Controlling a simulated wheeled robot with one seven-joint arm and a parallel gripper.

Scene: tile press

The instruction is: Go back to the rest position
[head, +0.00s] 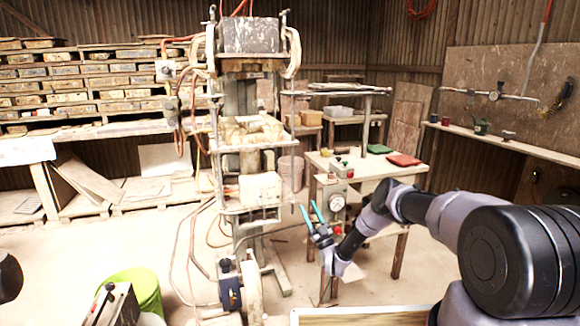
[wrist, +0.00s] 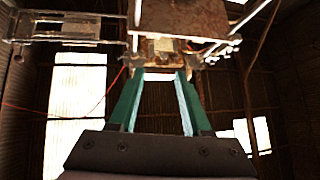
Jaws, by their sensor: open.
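My gripper (head: 311,213) is in the middle of the head view, in front of the table and to the right of the tile press (head: 250,135). Its two teal fingers point up and stand apart. In the wrist view my gripper (wrist: 157,76) is open, with nothing between the fingers. Past the fingertips the wrist view shows the underside of a rusty brown block or plate (wrist: 180,18) on a metal frame. I cannot tell how far the fingertips are from it.
A wooden table (head: 372,167) with a red cloth (head: 404,160) stands behind my arm. A pressure gauge (head: 337,203) is close beside my gripper. A green bucket (head: 136,287) is at lower left. Shelves of moulds (head: 75,85) line the left wall. Floor at left is partly clear.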

